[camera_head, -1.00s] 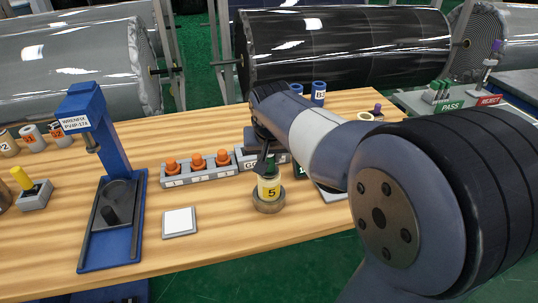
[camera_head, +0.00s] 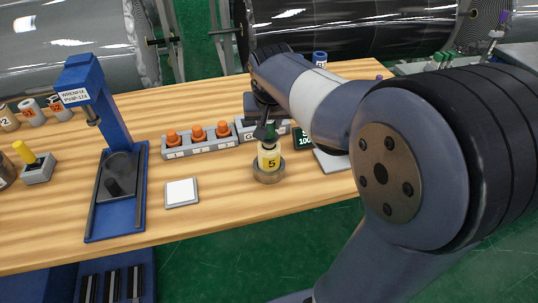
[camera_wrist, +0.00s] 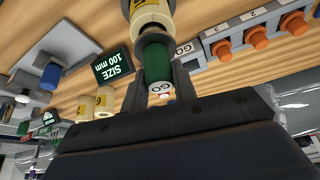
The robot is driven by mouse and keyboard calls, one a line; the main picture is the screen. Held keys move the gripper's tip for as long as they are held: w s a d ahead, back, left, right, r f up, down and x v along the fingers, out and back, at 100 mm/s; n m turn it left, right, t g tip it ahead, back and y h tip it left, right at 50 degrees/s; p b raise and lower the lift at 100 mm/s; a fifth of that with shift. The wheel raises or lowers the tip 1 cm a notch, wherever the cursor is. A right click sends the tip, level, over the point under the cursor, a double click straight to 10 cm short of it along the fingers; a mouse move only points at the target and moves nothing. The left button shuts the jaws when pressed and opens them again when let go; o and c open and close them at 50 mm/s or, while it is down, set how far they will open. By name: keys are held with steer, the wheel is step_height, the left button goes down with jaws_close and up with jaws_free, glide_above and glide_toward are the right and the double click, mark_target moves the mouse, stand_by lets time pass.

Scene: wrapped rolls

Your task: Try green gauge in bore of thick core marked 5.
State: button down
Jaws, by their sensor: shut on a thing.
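The thick core marked 5 (camera_head: 268,159) is cream with a yellow label and stands upright in a round brown base (camera_head: 269,174). It also shows at the top of the wrist view (camera_wrist: 152,14). The green gauge (camera_wrist: 157,62), with a white GO end, is between my gripper's fingers (camera_wrist: 158,88), which are shut on it. In the head view the gauge (camera_head: 270,130) is upright directly over the core. Its grey nose (camera_wrist: 153,38) is at the core's mouth. I cannot tell how far it is inside the bore.
A rack with several orange-knobbed pieces (camera_head: 198,136) and the GO holder (camera_head: 246,130) stand close behind. A dark size display (camera_wrist: 113,65) reads 100 mm. A blue press (camera_head: 115,190) and a white-topped plate (camera_head: 181,193) are left. Bare table lies in front of the core.

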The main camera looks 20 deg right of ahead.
steer(key=shift+r+p, duration=2.15)
steer(key=shift+r, duration=0.7)
